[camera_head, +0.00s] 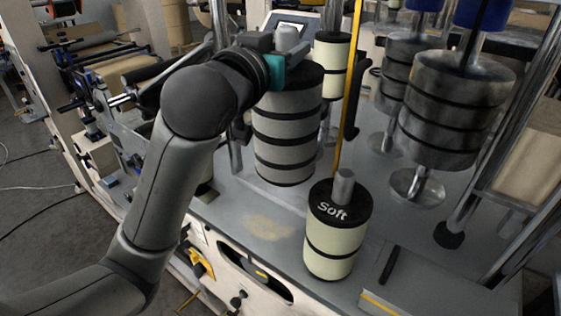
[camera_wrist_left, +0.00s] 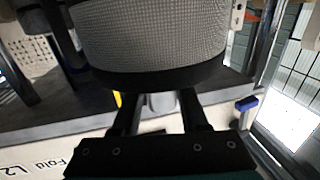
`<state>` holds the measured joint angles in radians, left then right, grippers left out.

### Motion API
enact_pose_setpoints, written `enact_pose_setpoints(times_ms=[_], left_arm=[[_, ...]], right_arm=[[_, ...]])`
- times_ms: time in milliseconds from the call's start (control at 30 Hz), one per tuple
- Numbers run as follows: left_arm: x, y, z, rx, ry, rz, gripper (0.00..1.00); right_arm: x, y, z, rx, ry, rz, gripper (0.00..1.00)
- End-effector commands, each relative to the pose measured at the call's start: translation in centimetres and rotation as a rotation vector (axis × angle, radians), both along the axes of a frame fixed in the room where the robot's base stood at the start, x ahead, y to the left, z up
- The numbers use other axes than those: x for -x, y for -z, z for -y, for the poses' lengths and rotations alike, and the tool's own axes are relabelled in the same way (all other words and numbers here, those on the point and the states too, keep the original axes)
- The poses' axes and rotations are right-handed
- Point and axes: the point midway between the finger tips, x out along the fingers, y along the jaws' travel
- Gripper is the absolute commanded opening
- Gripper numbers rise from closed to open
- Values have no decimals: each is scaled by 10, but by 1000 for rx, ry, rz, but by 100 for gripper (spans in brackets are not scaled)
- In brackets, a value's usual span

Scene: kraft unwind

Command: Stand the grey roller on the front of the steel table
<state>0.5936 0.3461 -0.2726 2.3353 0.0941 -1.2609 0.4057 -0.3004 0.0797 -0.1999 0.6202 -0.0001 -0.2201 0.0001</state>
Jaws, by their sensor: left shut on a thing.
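The grey roller (camera_head: 284,140) is a tall upright cylinder with black bands and black ends, at the middle of the head view. My left gripper (camera_head: 288,48) is at its top, shut on its grey peg. In the left wrist view the gripper's fingers (camera_wrist_left: 163,108) close on the peg, against the roller's black end; the textured grey side (camera_wrist_left: 150,45) fills the top. The roller is over the steel table (camera_head: 228,212); I cannot tell whether its base touches it. My right gripper is not in view.
A cream roller marked "Soft" (camera_head: 333,253) stands at the table's front, right of a bare patch. Another cream roller (camera_head: 332,72) is behind the grey one. Dark banded rollers (camera_head: 455,110) hang at right. A yellow strip (camera_head: 349,110) rises in the middle. A black rod (camera_head: 389,265) lies right of "Soft".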

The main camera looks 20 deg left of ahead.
Motion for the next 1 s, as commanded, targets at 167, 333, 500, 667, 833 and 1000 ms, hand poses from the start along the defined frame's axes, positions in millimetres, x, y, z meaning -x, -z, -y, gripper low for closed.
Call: enact_pose_setpoints(times_ms=[167, 333, 500, 667, 833, 1000], left_arm=[[1, 39, -1, 2, 0, 6, 0], [1, 77, -1, 1, 0, 6, 0], [1, 117, 0, 1, 0, 7, 0], [1, 149, 0, 1, 0, 9, 0], [1, 167, 0, 2, 0, 13, 0], [1, 177, 0, 2, 1, 12, 0]], right_arm=[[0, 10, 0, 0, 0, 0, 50], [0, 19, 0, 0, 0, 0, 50], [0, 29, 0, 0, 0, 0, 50], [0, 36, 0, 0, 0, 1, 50], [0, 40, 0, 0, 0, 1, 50], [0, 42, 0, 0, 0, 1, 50]])
